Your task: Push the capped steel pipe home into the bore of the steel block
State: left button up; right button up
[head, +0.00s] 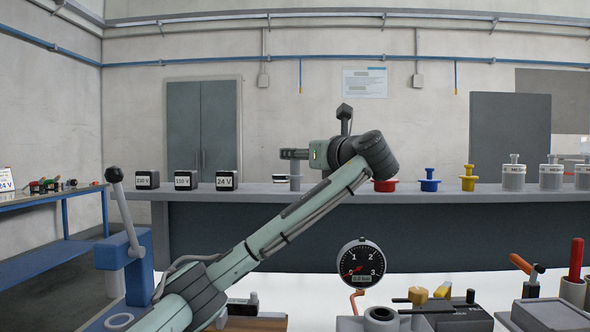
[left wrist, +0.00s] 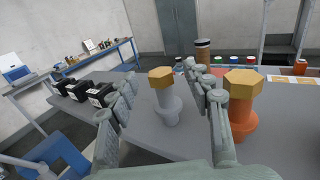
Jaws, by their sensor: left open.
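A grey steel piece with a brass hexagonal cap stands upright in the left wrist view (left wrist: 166,108); I take it for the capped steel pipe. Its body widens into a collar lower down. In the head view a grey post (head: 295,183) stands on the bench under my left gripper, probably the same piece. My left gripper (head: 289,154) is open, one finger on each side of the brass cap in the left wrist view (left wrist: 160,78). I cannot tell whether a finger touches it. I cannot make out a steel block with a bore. My right gripper is out of view.
An orange piece with a brass cap (left wrist: 243,116) stands close beside the right finger. Black voltage boxes (head: 186,180) line the bench's left. Red (head: 384,186), blue (head: 429,181) and yellow (head: 468,180) pieces stand right. A pressure gauge (head: 361,263) is in front.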

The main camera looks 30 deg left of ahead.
pick_arm(q)
jog(key=shift+x, duration=1.55)
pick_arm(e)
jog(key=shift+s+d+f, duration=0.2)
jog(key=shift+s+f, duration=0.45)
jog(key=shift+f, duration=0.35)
pick_arm(q)
jog(key=shift+c, duration=0.5)
grip_shut()
